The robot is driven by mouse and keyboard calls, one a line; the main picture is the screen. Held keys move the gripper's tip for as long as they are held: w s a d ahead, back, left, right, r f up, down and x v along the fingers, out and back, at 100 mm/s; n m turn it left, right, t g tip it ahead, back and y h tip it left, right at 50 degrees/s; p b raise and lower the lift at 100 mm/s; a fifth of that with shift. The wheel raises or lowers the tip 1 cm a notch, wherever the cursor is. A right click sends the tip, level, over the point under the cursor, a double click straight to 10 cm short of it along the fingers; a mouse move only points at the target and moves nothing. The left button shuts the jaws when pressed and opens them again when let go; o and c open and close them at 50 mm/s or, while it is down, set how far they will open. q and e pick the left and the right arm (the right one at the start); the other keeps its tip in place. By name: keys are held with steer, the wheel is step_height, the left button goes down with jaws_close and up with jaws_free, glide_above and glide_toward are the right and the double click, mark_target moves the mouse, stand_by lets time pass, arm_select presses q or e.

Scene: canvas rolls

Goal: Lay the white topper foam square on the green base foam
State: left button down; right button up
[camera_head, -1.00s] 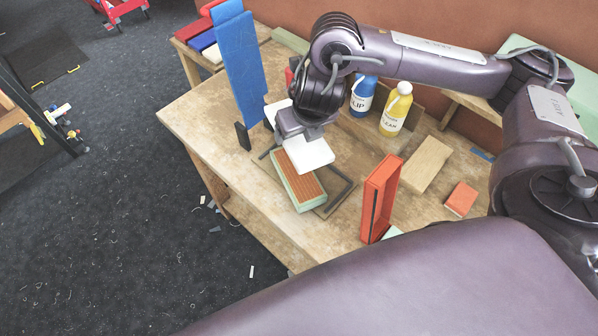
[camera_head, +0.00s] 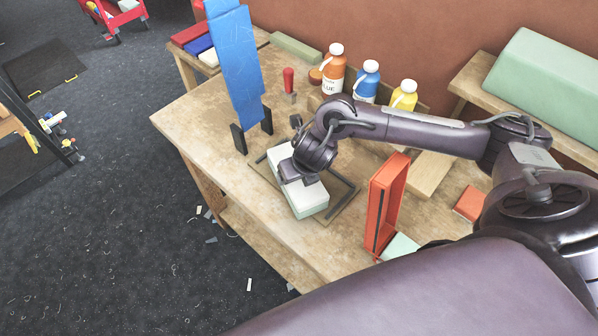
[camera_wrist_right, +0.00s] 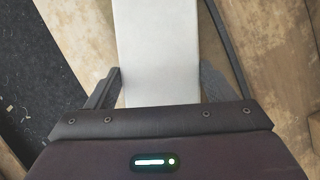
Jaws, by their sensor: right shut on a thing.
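The white topper foam square (camera_head: 311,196) lies flat over the green base foam (camera_head: 314,211) on the workbench, and their edges look roughly lined up. Only a pale green strip of the base shows along the near end. My right gripper (camera_head: 296,172) is above the topper and shut on it. In the right wrist view the topper (camera_wrist_right: 156,45) runs between the two dark fingers (camera_wrist_right: 160,85), one on each long side. The brown top of the base is hidden. My left gripper is not in view.
A tall blue panel (camera_head: 236,65) stands in black brackets to the left. An orange-red upright frame (camera_head: 386,203) stands to the right. Bottles (camera_head: 366,82) stand behind. The bench's front-left edge is clear.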

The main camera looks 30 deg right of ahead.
steer(key=o, duration=1)
steer(key=p+v, duration=0.3)
steer(key=v, duration=0.9)
steer(key=shift+a+r, duration=0.1)
